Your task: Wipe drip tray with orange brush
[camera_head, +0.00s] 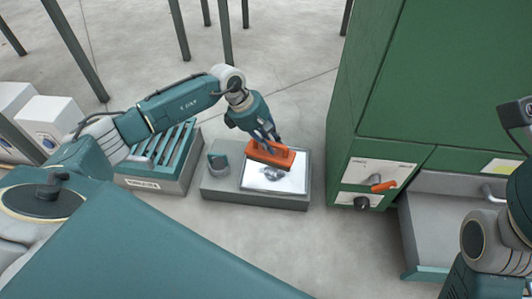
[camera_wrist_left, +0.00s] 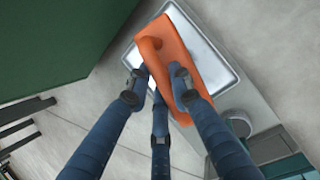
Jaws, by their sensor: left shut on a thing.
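The orange brush (camera_head: 270,153) is held in my left gripper (camera_head: 268,138), whose fingers are closed around its handle. The brush is over the far part of the shiny drip tray (camera_head: 296,181); I cannot tell whether it touches the surface. A dark smudge (camera_head: 272,175) shows on the tray just in front of the brush. In the left wrist view, the brush (camera_wrist_left: 178,45) lies between the blue fingers and covers much of the tray (camera_wrist_left: 222,62). Part of my right arm shows at the right edge, but its gripper is out of view.
A tall green cabinet (camera_head: 375,130) with an orange handle (camera_head: 384,186) stands close on the right. Bare floor lies in front.

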